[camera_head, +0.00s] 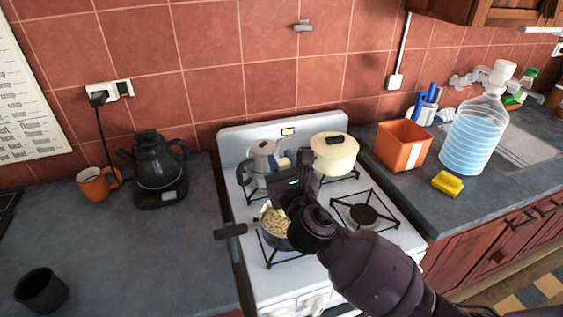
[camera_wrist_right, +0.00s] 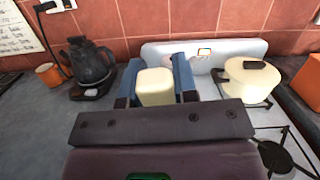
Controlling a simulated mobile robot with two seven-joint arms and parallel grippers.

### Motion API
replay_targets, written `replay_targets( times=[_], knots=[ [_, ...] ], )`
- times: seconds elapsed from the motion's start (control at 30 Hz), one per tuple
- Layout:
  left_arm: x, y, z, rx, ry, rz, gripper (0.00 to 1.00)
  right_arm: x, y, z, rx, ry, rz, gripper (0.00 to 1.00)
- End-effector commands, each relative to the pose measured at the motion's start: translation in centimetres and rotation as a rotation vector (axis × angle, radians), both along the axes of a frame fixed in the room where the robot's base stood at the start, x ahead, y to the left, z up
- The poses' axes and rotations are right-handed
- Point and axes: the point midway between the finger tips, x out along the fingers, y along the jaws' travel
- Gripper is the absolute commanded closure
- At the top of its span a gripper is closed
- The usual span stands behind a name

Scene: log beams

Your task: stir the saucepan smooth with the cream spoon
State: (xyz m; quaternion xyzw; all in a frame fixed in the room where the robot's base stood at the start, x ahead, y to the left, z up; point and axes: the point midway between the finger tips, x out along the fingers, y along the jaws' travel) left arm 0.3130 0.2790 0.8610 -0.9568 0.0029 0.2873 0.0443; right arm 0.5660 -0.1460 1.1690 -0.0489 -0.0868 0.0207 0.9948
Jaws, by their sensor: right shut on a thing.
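The saucepan (camera_head: 270,238) stands on the front left burner, with its dark handle pointing left and pale lumpy food (camera_head: 275,222) inside. My right gripper (camera_head: 291,163) is over the stove, above and behind the saucepan, and partly covers it. In the right wrist view, the blue fingers of my right gripper (camera_wrist_right: 158,83) are shut on a cream-coloured piece, the cream spoon (camera_wrist_right: 155,88). Only its end shows between the fingers; I cannot see whether its lower end is in the food. My left gripper is out of view.
A metal pot (camera_head: 263,160) stands on the back left burner and a lidded cream pot (camera_head: 334,155) on the back right. The front right burner (camera_head: 364,214) is empty. A black kettle (camera_head: 157,165) and orange mug (camera_head: 94,186) stand on the left counter.

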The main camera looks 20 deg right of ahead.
Motion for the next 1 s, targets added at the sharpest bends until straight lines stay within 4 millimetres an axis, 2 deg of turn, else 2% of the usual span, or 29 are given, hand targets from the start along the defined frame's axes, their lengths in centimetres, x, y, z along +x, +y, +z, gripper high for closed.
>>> replay_targets(
  times=[0.37,1.0],
  knots=[
    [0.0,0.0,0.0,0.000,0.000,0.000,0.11,0.0,0.0,0.3,0.000,-0.001,0.000,0.97],
    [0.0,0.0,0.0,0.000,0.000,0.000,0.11,0.0,0.0,4.9,0.000,-0.002,0.001,0.97]
  ],
)
